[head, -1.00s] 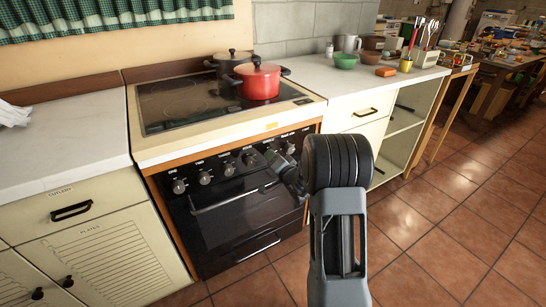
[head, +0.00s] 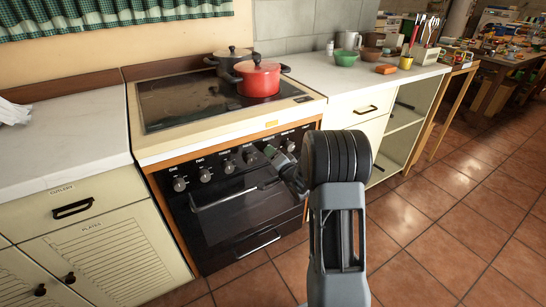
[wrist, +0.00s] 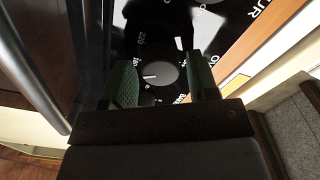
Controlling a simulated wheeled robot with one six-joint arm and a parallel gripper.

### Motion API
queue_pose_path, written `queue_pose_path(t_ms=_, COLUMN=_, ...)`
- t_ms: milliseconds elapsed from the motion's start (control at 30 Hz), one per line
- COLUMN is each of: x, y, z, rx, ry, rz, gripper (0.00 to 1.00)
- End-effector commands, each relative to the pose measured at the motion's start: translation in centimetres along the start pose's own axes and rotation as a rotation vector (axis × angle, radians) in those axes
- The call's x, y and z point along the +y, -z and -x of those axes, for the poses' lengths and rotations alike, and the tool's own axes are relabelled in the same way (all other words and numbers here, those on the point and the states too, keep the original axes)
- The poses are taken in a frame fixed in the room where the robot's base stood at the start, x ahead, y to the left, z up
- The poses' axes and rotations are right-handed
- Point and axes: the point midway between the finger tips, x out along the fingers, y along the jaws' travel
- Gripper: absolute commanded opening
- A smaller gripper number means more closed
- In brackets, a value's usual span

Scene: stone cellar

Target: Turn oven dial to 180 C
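The black oven (head: 235,205) has a front panel with a row of round dials. In the wrist view one dial (wrist: 161,75) with a white pointer line lies between the two green-padded fingers of my gripper (wrist: 160,60). Dark gaps show on both sides of the dial, so the fingers look open and apart from it. White markings such as "220" surround the dial; the exact value at its pointer is not readable. In the head view my gripper (head: 271,152) is at the right part of the panel, and my arm partly hides the oven's right side.
The oven door handle (head: 225,197) runs just below the dials. White counters flank the oven. The tiled floor (head: 435,235) at right is clear.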

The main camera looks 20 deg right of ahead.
Motion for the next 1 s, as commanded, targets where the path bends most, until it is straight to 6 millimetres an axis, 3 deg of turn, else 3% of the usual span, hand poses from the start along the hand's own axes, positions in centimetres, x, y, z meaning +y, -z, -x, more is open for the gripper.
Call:
queue_pose_path(t_ms=100, x=0.0, y=0.0, z=0.0, rx=0.000, ry=0.000, rz=0.000, gripper=0.64)
queue_pose_path(t_ms=467, x=-0.1, y=0.1, z=1.1, rx=0.001, ry=-0.002, rz=0.001, gripper=0.64)
queue_pose_path(t_ms=1000, x=-0.1, y=0.1, z=11.2, rx=0.002, ry=-0.002, rz=-0.001, gripper=0.64)
